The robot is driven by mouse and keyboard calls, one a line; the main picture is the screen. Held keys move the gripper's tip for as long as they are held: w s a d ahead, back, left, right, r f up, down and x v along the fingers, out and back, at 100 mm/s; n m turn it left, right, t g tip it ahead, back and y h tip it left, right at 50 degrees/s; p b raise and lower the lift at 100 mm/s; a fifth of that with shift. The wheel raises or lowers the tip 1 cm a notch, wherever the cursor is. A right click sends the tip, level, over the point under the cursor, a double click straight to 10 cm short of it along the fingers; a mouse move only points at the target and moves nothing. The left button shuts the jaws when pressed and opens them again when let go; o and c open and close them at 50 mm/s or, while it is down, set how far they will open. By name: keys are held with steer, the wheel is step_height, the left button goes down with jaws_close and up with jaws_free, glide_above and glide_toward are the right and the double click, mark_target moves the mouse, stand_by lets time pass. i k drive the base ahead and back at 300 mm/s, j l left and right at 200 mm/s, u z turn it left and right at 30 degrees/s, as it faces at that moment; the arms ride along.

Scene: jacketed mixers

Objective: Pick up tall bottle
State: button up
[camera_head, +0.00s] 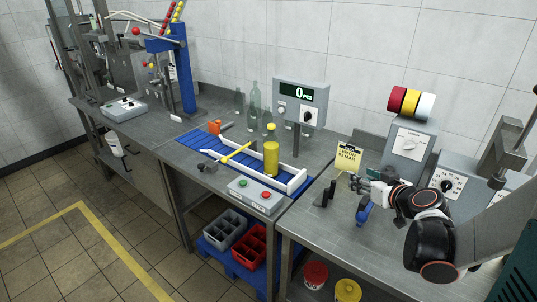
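Several clear glass bottles stand at the back of the steel counter. The tallest-looking one (254,106) is left of the counter display, with a smaller one (239,102) to its left. A yellow bottle (271,157) stands upright on the blue conveyor, in front of the display; I cannot tell which of these is the task's tall bottle. My gripper (360,182) is over the right-hand counter, well to the right of all these bottles and apart from them. Its fingers are small and dark, and I cannot tell whether they are open or shut.
The blue conveyor (190,146) has white rails and a yellow bar across it. A display post (300,101), a button box (257,195) and a yellow sign (348,157) stand nearby. A blue-handled object (364,213) is below my gripper. Crates (225,229) sit under the counter.

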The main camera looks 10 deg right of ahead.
mark_target(271, 143)
steer(key=i+j+u, duration=0.15)
steer(key=i+j, duration=0.5)
steer(key=i, duration=0.2)
